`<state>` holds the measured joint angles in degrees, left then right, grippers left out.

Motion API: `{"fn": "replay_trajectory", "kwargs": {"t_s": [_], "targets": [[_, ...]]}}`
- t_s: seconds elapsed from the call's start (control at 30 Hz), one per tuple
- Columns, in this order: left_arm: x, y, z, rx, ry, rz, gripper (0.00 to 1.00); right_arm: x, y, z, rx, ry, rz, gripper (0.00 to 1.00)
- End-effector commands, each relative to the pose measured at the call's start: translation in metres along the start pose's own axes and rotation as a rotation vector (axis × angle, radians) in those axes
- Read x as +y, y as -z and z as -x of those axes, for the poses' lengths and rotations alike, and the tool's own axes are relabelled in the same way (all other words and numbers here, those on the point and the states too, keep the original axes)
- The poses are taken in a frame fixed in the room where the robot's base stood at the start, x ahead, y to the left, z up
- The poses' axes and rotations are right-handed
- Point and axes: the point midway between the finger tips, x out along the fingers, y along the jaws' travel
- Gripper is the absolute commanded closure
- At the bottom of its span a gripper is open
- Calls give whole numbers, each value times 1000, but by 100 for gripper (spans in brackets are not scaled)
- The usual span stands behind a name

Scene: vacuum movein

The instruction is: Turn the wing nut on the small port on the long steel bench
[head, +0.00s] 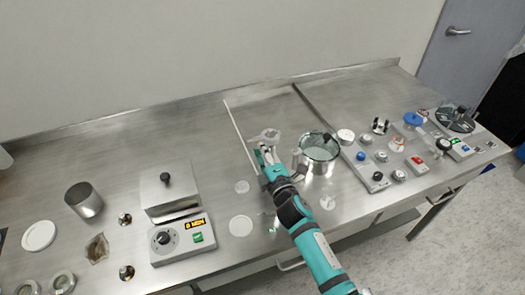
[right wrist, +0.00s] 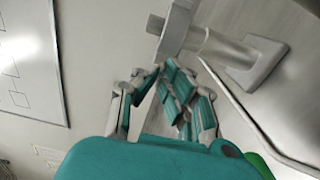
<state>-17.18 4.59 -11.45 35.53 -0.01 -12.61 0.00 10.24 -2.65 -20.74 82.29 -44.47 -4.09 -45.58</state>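The small port (head: 268,136) is a pale metal fitting standing on the long steel bench (head: 290,103) near its middle. In the right wrist view, a grey metal fitting with a round stem and a flat foot (right wrist: 215,48) stands just beyond my fingers. My right gripper (head: 262,153) is at the near side of the port. In the right wrist view its fingertips (right wrist: 157,72) come together close to the fitting's end, and I see nothing clearly between them. The wing nut is too small or hidden to make out. My left gripper is not in view.
A steel pot (head: 318,165) stands close to the right of my gripper. A panel with coloured buttons (head: 378,182) and several small parts lie farther right. A hotplate-like device (head: 180,238) and a steel cup (head: 85,200) stand at left. The bench's back strip is clear.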

Motion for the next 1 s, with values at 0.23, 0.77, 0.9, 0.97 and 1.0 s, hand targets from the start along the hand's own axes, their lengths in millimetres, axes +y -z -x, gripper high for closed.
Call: {"fn": "replay_trajectory", "kwargs": {"t_s": [0.23,0.77,0.9,0.97,1.0], "targets": [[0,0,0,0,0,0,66,1,0,0,0,-1,-83,100],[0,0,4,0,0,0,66,2,0,-1,1,-3,-541,100],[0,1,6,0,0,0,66,2,0,-1,1,-3,-675,100],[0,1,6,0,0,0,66,2,0,-1,1,-3,-732,100],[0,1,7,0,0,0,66,2,0,-1,1,-3,-771,100]]}}
